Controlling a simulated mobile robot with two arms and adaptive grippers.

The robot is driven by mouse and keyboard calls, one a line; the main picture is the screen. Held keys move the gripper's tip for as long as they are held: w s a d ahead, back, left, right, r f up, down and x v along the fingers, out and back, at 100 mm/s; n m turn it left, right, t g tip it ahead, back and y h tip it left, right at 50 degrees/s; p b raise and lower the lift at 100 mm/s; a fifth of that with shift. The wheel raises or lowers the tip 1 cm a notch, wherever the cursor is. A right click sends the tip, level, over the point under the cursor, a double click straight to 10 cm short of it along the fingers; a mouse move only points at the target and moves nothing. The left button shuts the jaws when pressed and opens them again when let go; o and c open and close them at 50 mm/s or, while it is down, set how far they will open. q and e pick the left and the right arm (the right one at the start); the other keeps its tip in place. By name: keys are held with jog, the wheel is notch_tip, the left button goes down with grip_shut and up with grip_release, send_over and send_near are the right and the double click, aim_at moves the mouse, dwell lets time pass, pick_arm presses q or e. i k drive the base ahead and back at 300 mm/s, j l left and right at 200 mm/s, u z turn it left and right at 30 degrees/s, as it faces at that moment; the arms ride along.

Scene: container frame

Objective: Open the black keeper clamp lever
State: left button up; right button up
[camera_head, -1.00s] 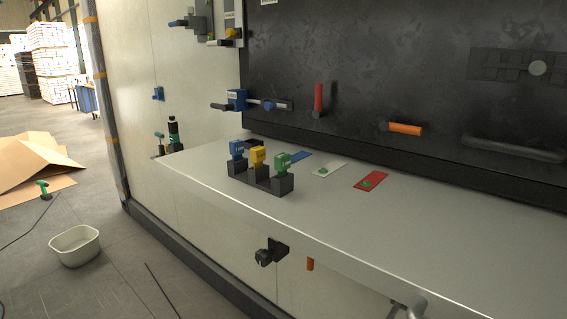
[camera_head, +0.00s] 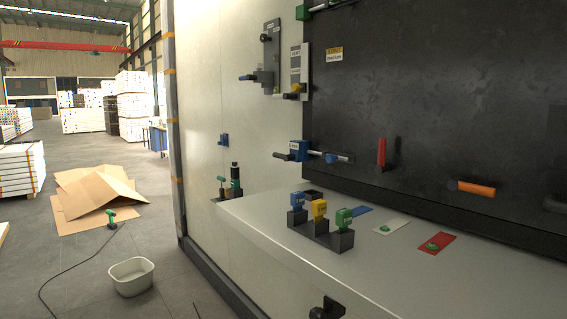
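Neither of my grippers is in view. Several clamp-like fittings sit on the pale wall, and their labels are too small to read, so I cannot tell for sure which is the keeper clamp. A blue fitting (camera_head: 298,150) has a black handle (camera_head: 283,157) pointing left and a metal rod running right to a blue knob (camera_head: 330,159). A black clamp-like part (camera_head: 325,309) below the shelf is cut off by the bottom edge.
A grey shelf (camera_head: 275,238) juts out, carrying blue, yellow and green blocks (camera_head: 319,209) in a black holder and coloured cards (camera_head: 437,243). A red handle (camera_head: 381,152) and orange handle (camera_head: 476,188) are on the dark panel. A white tub (camera_head: 131,277) and cardboard (camera_head: 97,192) lie on the floor left.

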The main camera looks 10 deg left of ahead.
aim_at(289, 157)
jog(key=u, duration=1.15)
jog(key=i+u, duration=0.15)
jog(key=i, duration=4.05)
jog(key=i+z, duration=0.3)
jog(key=i, duration=0.2)
jog(key=i+j+z, duration=0.3)
jog(key=i, duration=0.15)
jog(key=i+j+z, duration=0.3)
jog(key=i, duration=0.2)
jog(key=l, duration=0.1)
